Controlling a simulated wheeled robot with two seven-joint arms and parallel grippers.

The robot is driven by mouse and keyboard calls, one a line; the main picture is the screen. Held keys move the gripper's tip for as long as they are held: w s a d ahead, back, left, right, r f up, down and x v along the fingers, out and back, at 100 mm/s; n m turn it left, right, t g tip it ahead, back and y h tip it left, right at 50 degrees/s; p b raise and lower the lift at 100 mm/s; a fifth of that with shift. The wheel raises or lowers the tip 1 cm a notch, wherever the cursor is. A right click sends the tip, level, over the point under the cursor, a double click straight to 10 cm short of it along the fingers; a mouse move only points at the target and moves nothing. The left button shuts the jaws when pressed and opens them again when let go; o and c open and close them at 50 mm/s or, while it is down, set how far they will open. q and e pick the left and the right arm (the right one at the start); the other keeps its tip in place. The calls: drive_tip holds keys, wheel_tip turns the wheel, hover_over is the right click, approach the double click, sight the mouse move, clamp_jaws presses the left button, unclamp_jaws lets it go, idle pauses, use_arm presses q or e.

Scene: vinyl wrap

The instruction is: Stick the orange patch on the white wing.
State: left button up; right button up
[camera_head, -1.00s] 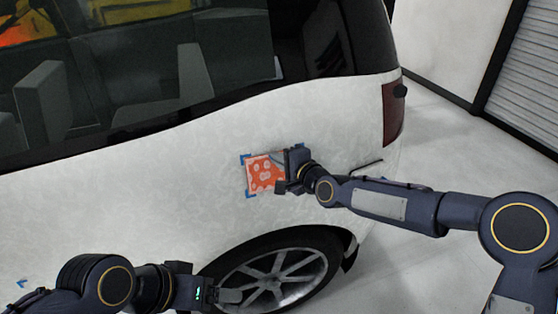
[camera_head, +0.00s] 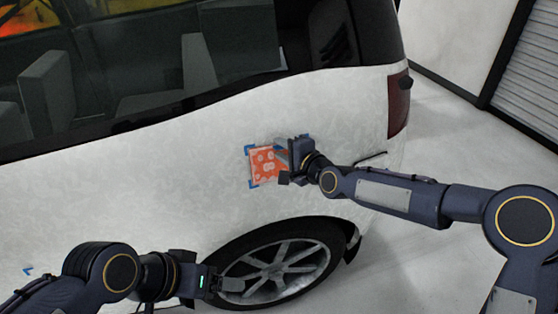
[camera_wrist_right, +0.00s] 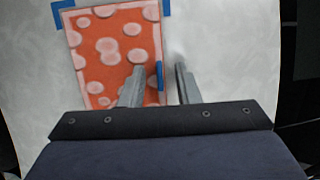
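The orange patch (camera_head: 262,167) with pale spots lies against the white wing (camera_head: 205,185) above the rear wheel, within blue corner marks. The right wrist view shows the patch (camera_wrist_right: 112,55) slightly tilted against these marks; whether it is fully stuck down I cannot tell. My right gripper (camera_head: 284,160) is at its right side. In the right wrist view its fingers (camera_wrist_right: 158,85) are apart, with nothing seen held between them. The left finger overlaps the patch's right part; the right finger is over bare white wing. My left gripper (camera_head: 232,284) is low, in front of the wheel; its opening is unclear.
The rear wheel (camera_head: 280,272) sits below the patch. A blue corner mark (camera_head: 27,270) shows on the panel at far left. Dark windows (camera_head: 130,75) run above the wing. Open floor (camera_head: 445,120) lies right of the car, before a shutter (camera_head: 525,90).

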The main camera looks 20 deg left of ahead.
drive_tip(key=s+d+r+n+h+p, duration=0.1)
drive_tip(key=s+d+n+h, duration=0.1)
drive_tip(key=s+d, duration=0.6)
drive_tip(key=s+d+r+n+g+h, duration=0.1)
drive_tip(key=s+d+h, duration=0.2)
drive_tip(key=d, duration=0.8)
drive_tip(key=s+d+r+n+h+p, duration=0.1)
drive_tip(key=s+d+r+n+h, duration=0.1)
drive_tip(key=s+d, duration=0.6)
drive_tip(key=s+d+f+n+g, duration=0.1)
drive_tip(key=s+d+f, duration=0.1)
drive_tip(key=s+d, duration=0.3)
drive_tip(key=s+d+f+g+h+p, duration=0.1)
drive_tip(key=s+d, duration=0.5)
drive_tip(key=s, duration=0.6)
drive_tip(key=shift+s+d+f+n+g, duration=0.3)
drive_tip(key=shift+f+n+g, duration=0.1)
drive_tip(key=shift+g, duration=0.1)
